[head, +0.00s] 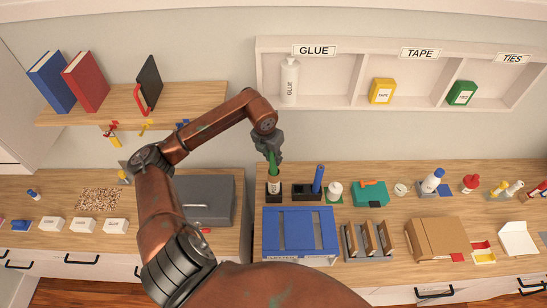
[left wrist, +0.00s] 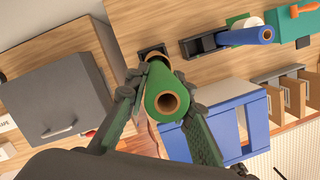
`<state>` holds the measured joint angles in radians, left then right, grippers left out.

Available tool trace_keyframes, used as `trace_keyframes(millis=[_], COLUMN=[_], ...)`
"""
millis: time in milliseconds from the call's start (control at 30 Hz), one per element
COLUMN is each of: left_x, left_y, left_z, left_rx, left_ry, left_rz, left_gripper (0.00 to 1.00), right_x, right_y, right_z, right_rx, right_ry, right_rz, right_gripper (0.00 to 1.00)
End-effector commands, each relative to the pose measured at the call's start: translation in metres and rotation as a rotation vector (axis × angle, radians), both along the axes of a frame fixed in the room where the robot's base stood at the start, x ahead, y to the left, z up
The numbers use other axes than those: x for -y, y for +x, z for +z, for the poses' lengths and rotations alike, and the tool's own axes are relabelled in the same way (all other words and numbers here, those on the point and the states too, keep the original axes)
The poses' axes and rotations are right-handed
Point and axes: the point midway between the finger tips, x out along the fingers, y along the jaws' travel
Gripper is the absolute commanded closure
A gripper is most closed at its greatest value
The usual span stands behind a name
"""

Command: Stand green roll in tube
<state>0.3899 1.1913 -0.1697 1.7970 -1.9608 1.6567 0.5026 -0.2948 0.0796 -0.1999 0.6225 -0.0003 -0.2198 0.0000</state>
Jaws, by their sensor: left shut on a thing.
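The green roll (head: 272,164) is upright in the head view, held by my left gripper (head: 270,152) above the left black holder (head: 274,192). A pale brown upright section (head: 274,183) shows between the green and the black base. In the left wrist view the green roll (left wrist: 163,88) shows its near end with a brown core, and my left fingers (left wrist: 165,110) close on both its sides. The black holder (left wrist: 152,51) lies beyond its far end. Whether the roll's lower end is inside the tube cannot be told. My right gripper is not in view.
A blue rack (head: 300,232) sits in front, and a grey box (head: 205,200) is to the left. A white roll (head: 334,190) and teal box (head: 370,193) stand further right.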

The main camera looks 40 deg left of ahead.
Motion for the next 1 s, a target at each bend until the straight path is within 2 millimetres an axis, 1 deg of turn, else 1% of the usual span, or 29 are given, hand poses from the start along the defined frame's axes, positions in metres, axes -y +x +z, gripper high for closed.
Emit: trace_keyframes(millis=[33,100,200,600,1000], left_x=[0.0,0.0,0.0,0.0,0.0], left_y=[0.0,0.0,0.0,0.0,0.0], left_z=[-0.004,-0.006,-0.01,-0.025,-0.041], left_rx=[0.0,0.0,0.0,0.001,0.0], left_ry=[0.0,0.0,0.0,0.0,0.0], left_rz=[0.0,0.0,0.0,0.0,0.001], left_gripper=[1.0,1.0,1.0,1.0,1.0], right_x=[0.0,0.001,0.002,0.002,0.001], right_y=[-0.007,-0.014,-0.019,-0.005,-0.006], right_z=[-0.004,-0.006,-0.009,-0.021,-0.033], right_rx=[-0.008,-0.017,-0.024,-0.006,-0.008], right_ry=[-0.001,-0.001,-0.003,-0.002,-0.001], right_rz=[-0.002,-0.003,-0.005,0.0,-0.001], right_gripper=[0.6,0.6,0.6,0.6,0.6])
